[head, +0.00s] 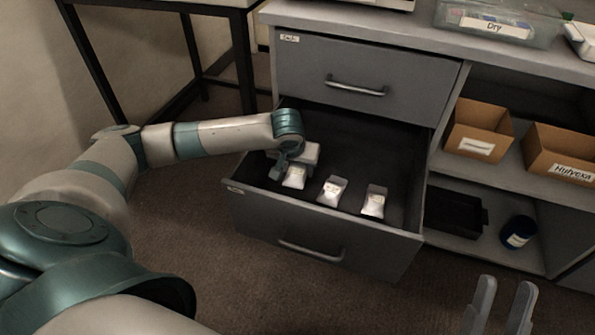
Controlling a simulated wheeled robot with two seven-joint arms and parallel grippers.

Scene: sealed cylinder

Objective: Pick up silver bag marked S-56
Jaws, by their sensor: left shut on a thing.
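Three small silver bags lie in a row in the open lower drawer (232,188): a left bag (295,177), a middle bag (332,191) and a right bag (374,202). Their markings are too small to read, so I cannot tell which is S-56. My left gripper (284,172) reaches down into the drawer and is shut on the left silver bag, whose upper part it partly hides. My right gripper (501,308) is open and empty at the bottom right, its two fingers apart, away from the drawer.
The closed upper drawer (360,72) sits above the open one. Shelves at right hold cardboard boxes (479,129), a black tray (454,212) and a dark blue jar (517,232). A clear bin marked Dry (494,26) stands on the countertop. The open drawer's middle back is bare.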

